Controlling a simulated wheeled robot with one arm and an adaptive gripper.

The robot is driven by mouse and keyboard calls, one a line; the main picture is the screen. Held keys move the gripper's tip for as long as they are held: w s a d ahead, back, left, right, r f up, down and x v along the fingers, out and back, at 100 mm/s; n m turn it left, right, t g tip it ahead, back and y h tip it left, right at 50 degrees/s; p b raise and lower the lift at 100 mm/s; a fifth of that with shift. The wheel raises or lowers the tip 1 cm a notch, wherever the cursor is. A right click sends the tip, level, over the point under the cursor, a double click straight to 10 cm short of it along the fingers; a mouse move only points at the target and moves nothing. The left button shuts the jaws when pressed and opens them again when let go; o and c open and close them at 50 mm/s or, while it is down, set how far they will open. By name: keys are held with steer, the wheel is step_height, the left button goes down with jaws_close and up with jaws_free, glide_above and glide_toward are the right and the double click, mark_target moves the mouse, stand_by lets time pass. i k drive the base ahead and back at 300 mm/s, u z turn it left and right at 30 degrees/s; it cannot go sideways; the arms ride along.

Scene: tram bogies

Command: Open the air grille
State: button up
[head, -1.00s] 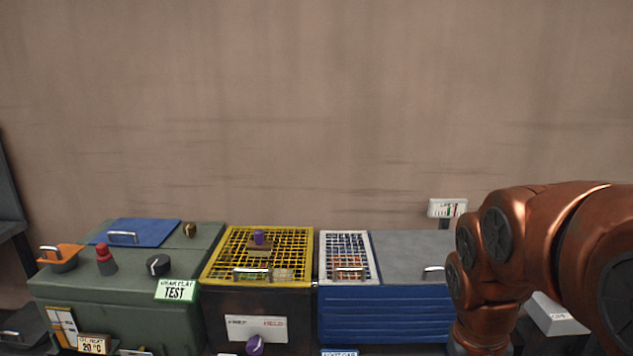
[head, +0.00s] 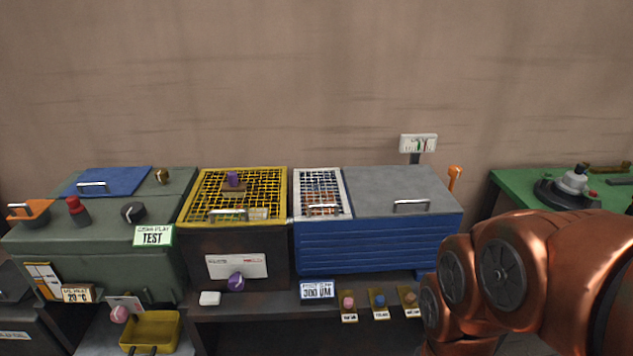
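Two mesh grilles show in the head view. A white-framed grille (head: 319,170) lies flat and closed on the left part of the blue box (head: 375,245), with a bar handle (head: 323,210) at its front. A yellow grille (head: 195,184) lies closed on the dark box to its left, with a handle (head: 229,215) and a purple knob on top. I cannot tell from labels which one is the air grille. My copper arm is at the lower right, in front of the blue box's right side. My gripper is out of view.
A grey lid (head: 400,190) with a handle covers the rest of the blue box. A green cabinet (head: 95,255) with knobs stands at left. A green bench (head: 515,193) is at right. Small tagged knobs and a yellow tray (head: 150,331) sit lower down.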

mark_target(347, 215)
steer(key=z, duration=0.15)
steer(key=k, duration=0.3)
steer(key=u, duration=0.9)
steer(key=i, duration=0.85)
steer(key=u, duration=0.45)
